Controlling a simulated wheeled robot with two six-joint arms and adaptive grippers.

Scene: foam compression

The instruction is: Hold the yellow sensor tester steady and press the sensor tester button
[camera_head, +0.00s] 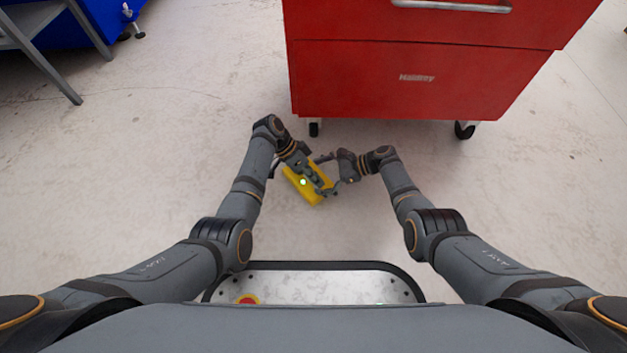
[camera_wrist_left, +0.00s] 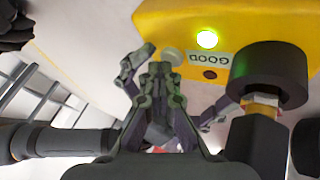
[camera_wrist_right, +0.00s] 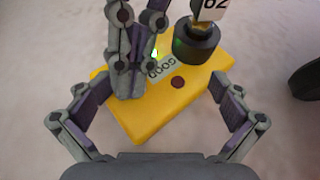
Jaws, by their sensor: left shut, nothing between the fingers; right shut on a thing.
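The yellow sensor tester (camera_head: 298,190) is on or just above the floor in front of the red cabinet; it also shows in the left wrist view (camera_wrist_left: 165,18) and right wrist view (camera_wrist_right: 150,122). It has a lit green lamp (camera_wrist_left: 207,39), a "GOOD" label, a dark red lamp (camera_wrist_left: 209,75) and a round grey button (camera_wrist_left: 174,56). My right gripper (camera_wrist_right: 157,98) is shut on the tester, one finger on each side. My left gripper (camera_wrist_left: 161,68) is shut and empty over the tester, its tips close to the button. Whether they touch it, I cannot tell.
A black round sensor (camera_wrist_right: 197,45) with a "62" tag is on the tester, close beside my left gripper. The red cabinet (camera_head: 415,85) on casters stands just beyond. A blue object (camera_head: 85,20) and grey steps (camera_head: 45,45) are far left. Floor on both sides is clear.

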